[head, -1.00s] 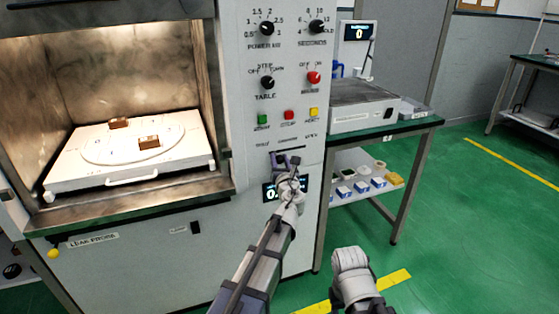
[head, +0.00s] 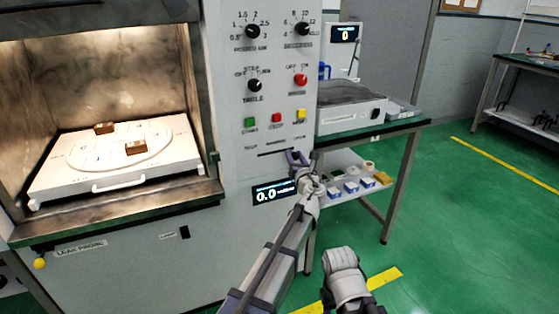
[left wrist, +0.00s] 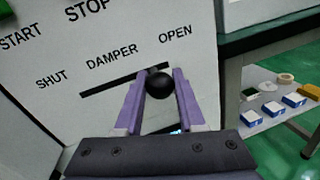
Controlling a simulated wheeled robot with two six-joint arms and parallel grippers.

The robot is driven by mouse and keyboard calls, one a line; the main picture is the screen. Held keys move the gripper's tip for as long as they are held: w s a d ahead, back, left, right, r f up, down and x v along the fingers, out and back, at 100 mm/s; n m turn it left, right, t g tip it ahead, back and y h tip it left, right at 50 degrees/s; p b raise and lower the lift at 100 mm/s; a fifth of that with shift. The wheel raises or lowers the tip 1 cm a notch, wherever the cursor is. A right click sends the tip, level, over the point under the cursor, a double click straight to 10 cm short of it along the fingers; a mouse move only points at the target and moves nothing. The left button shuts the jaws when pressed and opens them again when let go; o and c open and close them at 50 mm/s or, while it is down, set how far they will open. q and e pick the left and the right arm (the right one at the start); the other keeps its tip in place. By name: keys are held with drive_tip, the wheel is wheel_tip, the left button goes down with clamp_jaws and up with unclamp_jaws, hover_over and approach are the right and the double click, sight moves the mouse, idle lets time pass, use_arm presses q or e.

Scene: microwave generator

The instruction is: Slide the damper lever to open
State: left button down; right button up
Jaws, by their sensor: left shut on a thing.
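The damper lever's black knob (left wrist: 159,85) shows in the left wrist view between the two purple fingers of my left gripper (left wrist: 160,92), which is shut on it. The dark damper slot (left wrist: 105,87) runs from under SHUT at the left to under OPEN at the right. The knob is near the slot's right end, below OPEN. In the head view my left gripper (head: 298,159) is at the right end of the slot (head: 272,153) and hides the knob. My right arm shows low in the head view, but its gripper fingers do not.
Above the slot are green, red and yellow buttons (head: 277,118) and several knobs. A display (head: 274,191) reading 0.0 is below. The open lit chamber with a white tray (head: 150,178) is at the left. A bench (head: 398,126) stands close at the right.

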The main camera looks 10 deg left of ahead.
use_arm(q)
drive_tip(key=shift+w+d, duration=0.25)
drive_tip(key=shift+d, duration=0.1)
drive_tip(key=c, duration=0.5)
unclamp_jaws()
drive_tip(key=shift+d, duration=0.1)
drive_tip(key=shift+s+d, duration=0.1)
drive_tip(key=shift+s, duration=0.4)
drive_tip(key=v, duration=0.6)
drive_tip(key=shift+s+d, duration=0.25)
drive_tip(key=shift+s, duration=0.1)
